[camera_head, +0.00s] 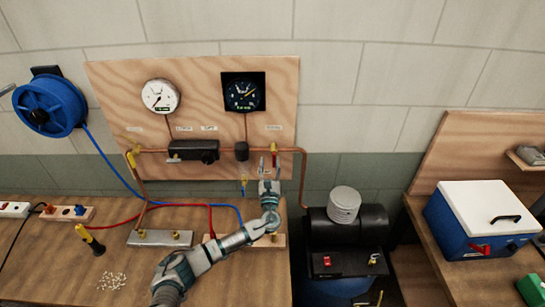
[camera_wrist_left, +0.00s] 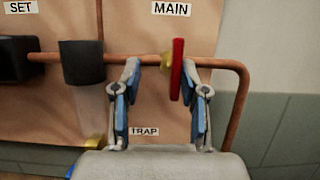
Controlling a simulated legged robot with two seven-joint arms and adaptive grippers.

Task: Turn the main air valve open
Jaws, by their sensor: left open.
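The main air valve shows in the left wrist view as a red handle (camera_wrist_left: 177,69) on a brass fitting, below a "MAIN" label (camera_wrist_left: 171,8). The handle is seen nearly edge-on and runs up and down, across the copper pipe (camera_wrist_left: 222,64). My left gripper (camera_wrist_left: 165,82) is open, with one finger on each side of the handle. The handle is nearer the right finger; I cannot tell whether they touch. In the head view my left gripper (camera_head: 269,165) is at the right part of the plywood board, where it partly hides the valve. My right gripper is not in view.
The plywood board (camera_head: 215,85) carries two round gauges, a black regulator (camera_head: 193,150) and a dark cylinder (camera_wrist_left: 82,62). Red and blue hoses cross the bench (camera_head: 50,240). A black compressor (camera_head: 345,225) stands to the right, beside a blue cooler-like box (camera_head: 455,230).

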